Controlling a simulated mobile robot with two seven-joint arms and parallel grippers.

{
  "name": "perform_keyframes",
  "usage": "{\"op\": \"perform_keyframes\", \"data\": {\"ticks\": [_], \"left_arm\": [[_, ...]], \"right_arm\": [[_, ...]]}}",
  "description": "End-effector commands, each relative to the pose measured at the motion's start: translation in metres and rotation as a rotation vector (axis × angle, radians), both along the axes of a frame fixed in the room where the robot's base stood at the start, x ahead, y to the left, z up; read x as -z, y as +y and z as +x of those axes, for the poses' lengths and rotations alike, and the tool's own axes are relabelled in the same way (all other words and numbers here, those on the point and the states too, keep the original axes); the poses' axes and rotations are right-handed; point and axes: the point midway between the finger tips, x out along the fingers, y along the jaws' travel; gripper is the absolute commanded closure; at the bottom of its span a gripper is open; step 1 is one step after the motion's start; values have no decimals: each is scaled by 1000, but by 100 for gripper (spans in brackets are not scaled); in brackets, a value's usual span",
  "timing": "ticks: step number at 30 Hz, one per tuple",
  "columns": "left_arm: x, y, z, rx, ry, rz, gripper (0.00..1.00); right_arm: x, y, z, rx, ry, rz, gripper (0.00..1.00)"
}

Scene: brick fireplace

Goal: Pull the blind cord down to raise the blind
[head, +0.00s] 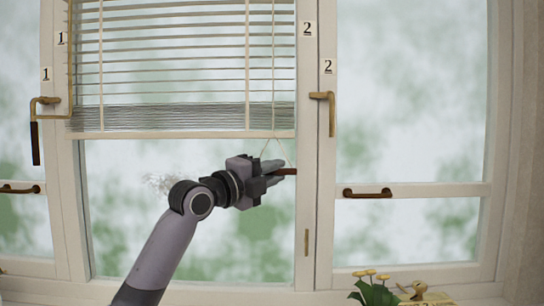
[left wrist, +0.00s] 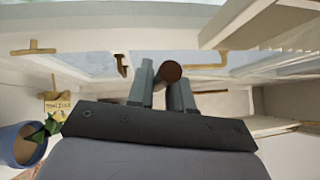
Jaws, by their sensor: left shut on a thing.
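The blind (head: 180,65) covers the upper part of the middle window in the head view; its bottom rail (head: 180,134) hangs level, with slats bunched just above it. A thin pale cord (head: 273,80) runs down the blind's right side and ends in a loop at a brown wooden handle (head: 287,171). My left gripper (head: 275,172) is shut on this handle, below the rail in front of the glass. In the left wrist view the round brown end of the handle (left wrist: 169,71) shows between the two grey fingers. My right gripper is in neither view.
Window latches (head: 323,97) and a brown bar handle (head: 367,193) sit on the white frames to the right. A dark-handled crank (head: 36,140) hangs at the left. A plant with yellow flowers (head: 375,290) stands at the bottom right. A blue pot (left wrist: 20,147) shows at left in the wrist view.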

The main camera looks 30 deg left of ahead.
Motion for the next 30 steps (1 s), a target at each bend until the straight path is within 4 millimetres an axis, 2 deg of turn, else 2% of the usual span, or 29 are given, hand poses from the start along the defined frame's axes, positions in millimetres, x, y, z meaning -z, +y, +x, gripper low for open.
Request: {"op": "perform_keyframes", "data": {"ticks": [1,6,12,16,21,30], "left_arm": [[37,0,1,1,19,6,100],[92,-1,1,1,20,5,100],[143,-1,1,2,19,5,100],[165,-1,1,3,17,5,100],[181,-1,1,2,16,3,100],[187,-1,1,2,14,2,100]], "right_arm": [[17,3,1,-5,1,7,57],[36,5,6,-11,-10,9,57],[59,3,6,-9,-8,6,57],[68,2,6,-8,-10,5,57],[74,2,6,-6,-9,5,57],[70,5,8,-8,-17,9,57]]}}
